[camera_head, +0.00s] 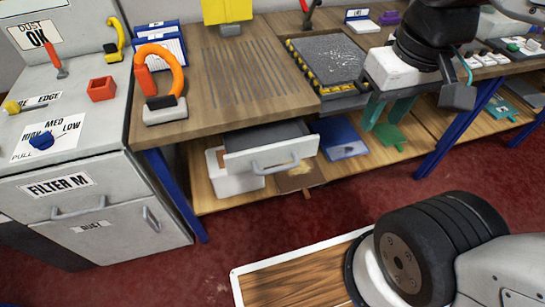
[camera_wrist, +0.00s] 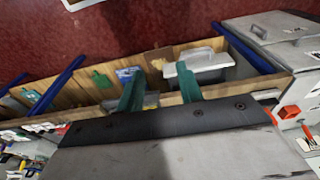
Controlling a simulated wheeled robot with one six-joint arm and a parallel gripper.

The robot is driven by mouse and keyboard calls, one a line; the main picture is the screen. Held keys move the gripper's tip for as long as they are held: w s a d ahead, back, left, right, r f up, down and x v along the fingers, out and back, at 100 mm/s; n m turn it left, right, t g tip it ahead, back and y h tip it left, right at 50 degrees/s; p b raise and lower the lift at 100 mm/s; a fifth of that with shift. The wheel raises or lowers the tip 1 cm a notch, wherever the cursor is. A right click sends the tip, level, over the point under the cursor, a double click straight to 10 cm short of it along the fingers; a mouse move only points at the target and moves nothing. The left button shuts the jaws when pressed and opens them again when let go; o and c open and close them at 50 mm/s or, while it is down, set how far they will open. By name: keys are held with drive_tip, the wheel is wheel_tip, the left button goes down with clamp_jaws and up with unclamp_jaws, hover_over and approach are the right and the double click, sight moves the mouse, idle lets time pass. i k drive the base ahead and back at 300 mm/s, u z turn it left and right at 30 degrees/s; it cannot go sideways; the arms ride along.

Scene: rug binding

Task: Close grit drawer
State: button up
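The grit drawer (camera_head: 268,150) hangs under the workbench and is pulled out towards the front, with a grey bar handle (camera_head: 275,165) on its light front. It also shows in the wrist view (camera_wrist: 204,66), upside down, beyond my fingers. My gripper (camera_head: 388,115) has two teal fingers set apart with nothing between them. It is to the right of the drawer, near the bench's front edge, and apart from it. In the wrist view the open fingers (camera_wrist: 160,92) point towards the bench, with one finger overlapping the drawer in the picture.
A grey cabinet (camera_head: 110,165) stands left. Red floor is clear in front of the drawer.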

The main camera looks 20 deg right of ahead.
sight(263, 131)
drive_tip(key=z, duration=1.95)
drive_tip(key=k, duration=1.15)
drive_tip(key=u, duration=1.95)
drive_tip(key=i, duration=0.5)
drive_tip(key=z, duration=0.05)
